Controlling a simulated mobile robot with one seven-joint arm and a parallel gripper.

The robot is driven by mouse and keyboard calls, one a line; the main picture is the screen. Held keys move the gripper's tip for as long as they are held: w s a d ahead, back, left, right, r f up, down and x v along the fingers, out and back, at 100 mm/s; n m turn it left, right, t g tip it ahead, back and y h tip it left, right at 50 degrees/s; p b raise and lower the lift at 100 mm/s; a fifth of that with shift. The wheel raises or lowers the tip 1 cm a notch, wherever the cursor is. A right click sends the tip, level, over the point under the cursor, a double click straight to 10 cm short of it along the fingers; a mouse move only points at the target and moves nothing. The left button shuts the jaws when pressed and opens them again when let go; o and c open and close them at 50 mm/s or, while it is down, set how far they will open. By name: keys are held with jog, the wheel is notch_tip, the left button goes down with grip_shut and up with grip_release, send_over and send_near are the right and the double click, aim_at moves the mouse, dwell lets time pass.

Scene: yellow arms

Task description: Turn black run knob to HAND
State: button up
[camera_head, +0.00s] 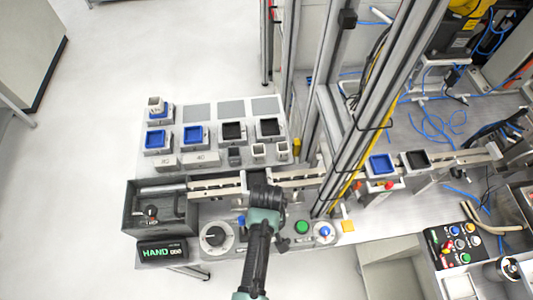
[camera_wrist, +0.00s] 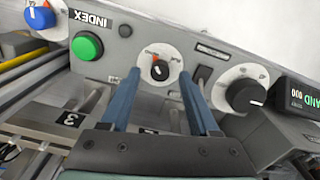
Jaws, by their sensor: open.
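A small black knob (camera_wrist: 160,70) with an orange mark sits on a round white plate on the grey control panel (camera_wrist: 150,30). My gripper (camera_wrist: 160,76) is open, its two blue fingers on either side of this knob in the wrist view. I cannot tell whether they touch it. To the right is a larger black knob (camera_wrist: 246,95) on a white dial; it also shows in the head view (camera_head: 214,237). In the head view my arm covers the small knob. A display (camera_head: 162,252) left of the panel reads HAND and also shows in the wrist view (camera_wrist: 299,108).
A green button (camera_wrist: 87,46) and a blue knob (camera_wrist: 40,17) lie left of the fingers in the wrist view. A dark switch (camera_wrist: 202,78) stands close to the right finger. A rail (camera_head: 215,187) and a tray of blue and black parts (camera_head: 218,110) lie behind the panel.

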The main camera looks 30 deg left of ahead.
notch_tip(320, 180, up, 12)
jog(key=b, duration=0.1)
jog(key=shift+b, duration=0.35)
jog(key=shift+f, duration=0.1)
dwell(0.3)
